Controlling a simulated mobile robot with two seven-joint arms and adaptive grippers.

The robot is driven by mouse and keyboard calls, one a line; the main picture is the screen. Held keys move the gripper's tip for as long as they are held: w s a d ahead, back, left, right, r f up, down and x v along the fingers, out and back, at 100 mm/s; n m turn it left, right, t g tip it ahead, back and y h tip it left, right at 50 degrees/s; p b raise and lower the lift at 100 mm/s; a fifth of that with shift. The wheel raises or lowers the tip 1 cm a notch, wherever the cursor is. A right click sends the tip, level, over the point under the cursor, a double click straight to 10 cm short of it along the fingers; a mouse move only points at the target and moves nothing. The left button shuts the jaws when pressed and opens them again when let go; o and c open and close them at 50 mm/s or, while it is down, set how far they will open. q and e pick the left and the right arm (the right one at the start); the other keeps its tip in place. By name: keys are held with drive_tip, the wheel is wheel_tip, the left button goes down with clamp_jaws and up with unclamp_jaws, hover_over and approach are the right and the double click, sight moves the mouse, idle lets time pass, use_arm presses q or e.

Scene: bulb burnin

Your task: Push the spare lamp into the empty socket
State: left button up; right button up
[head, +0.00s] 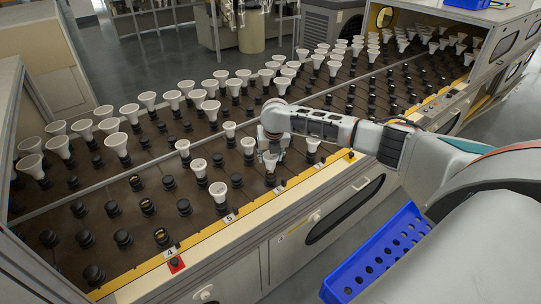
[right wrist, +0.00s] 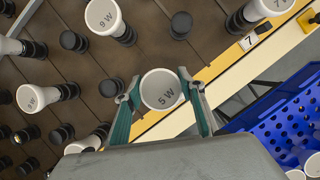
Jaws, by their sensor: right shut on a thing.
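A white lamp marked 5 W (right wrist: 161,90) stands face-on between the two fingers of my right gripper (right wrist: 160,80), which is shut on it. In the head view my right gripper (head: 270,153) is over the front part of the brown rack (head: 215,222), near its yellow edge. A black socket or base shows just below the lamp there; I cannot tell whether the lamp is seated or still above it. Several bare black sockets stand nearby, such as one in the wrist view (right wrist: 181,25) and one in the head view (head: 184,207). My left gripper is not in view.
Other white lamps stand in sockets close by, one marked 9 W (right wrist: 103,17). A blue perforated crate (right wrist: 245,120) is at the right of the wrist view. A red button (head: 176,265) and number tags line the rack's front edge.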

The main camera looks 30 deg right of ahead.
drive_tip(key=shift+f, duration=0.85)
drive_tip(key=shift+f+b, duration=0.4)
drive_tip(key=shift+f, duration=0.05)
drive_tip(key=o, duration=1.2)
drive_tip(key=shift+r, duration=0.1)
drive_tip(key=v, duration=1.2)
